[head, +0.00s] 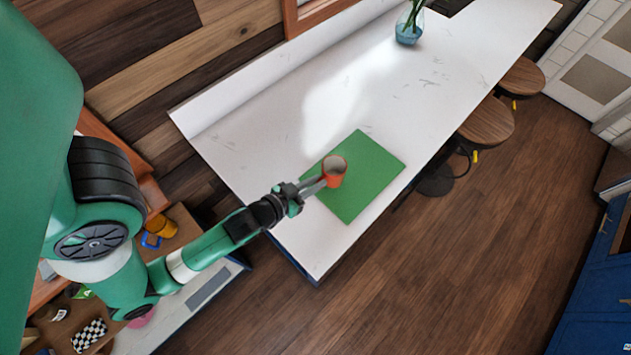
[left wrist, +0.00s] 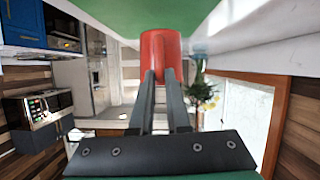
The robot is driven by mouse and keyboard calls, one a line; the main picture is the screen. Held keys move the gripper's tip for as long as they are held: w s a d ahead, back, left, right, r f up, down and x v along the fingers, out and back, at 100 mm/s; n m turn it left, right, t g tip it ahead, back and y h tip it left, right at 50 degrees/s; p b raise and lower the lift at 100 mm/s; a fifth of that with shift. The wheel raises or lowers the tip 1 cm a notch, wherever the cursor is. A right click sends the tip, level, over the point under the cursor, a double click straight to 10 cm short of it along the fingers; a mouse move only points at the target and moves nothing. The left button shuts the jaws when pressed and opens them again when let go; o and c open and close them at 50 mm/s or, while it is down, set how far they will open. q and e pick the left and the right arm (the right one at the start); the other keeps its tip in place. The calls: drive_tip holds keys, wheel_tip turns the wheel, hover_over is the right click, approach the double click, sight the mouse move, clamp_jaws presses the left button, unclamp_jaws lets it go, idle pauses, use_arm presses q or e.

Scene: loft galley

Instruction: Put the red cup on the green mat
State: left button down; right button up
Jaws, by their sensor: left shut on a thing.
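The red cup (head: 334,174) is at the green mat (head: 371,178) on the white counter, over the mat's left part in the head view. It looks upright there; I cannot tell whether its base touches the mat. My left gripper (head: 318,184) reaches in from the left and is shut on the cup. In the left wrist view the cup (left wrist: 160,52) sits at the tips of the left gripper's fingers (left wrist: 160,80), with the green mat (left wrist: 110,18) close by it. My right gripper is not in view.
The white counter (head: 270,125) is mostly clear around the mat. A blue glass vase (head: 408,34) with green stems stands toward its far end. Wooden stools (head: 487,122) stand along the right side. Shelves with small items lie at lower left.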

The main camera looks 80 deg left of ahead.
use_arm(q)
drive_tip(key=f+b, duration=0.3)
drive_tip(key=f, duration=0.1)
drive_tip(key=shift+w+a+b, duration=0.25)
drive_tip(key=shift+b, duration=0.1)
drive_tip(key=shift+s+r, duration=0.1)
drive_tip(key=shift+r, duration=0.1)
drive_tip(key=c, duration=0.9)
unclamp_jaws()
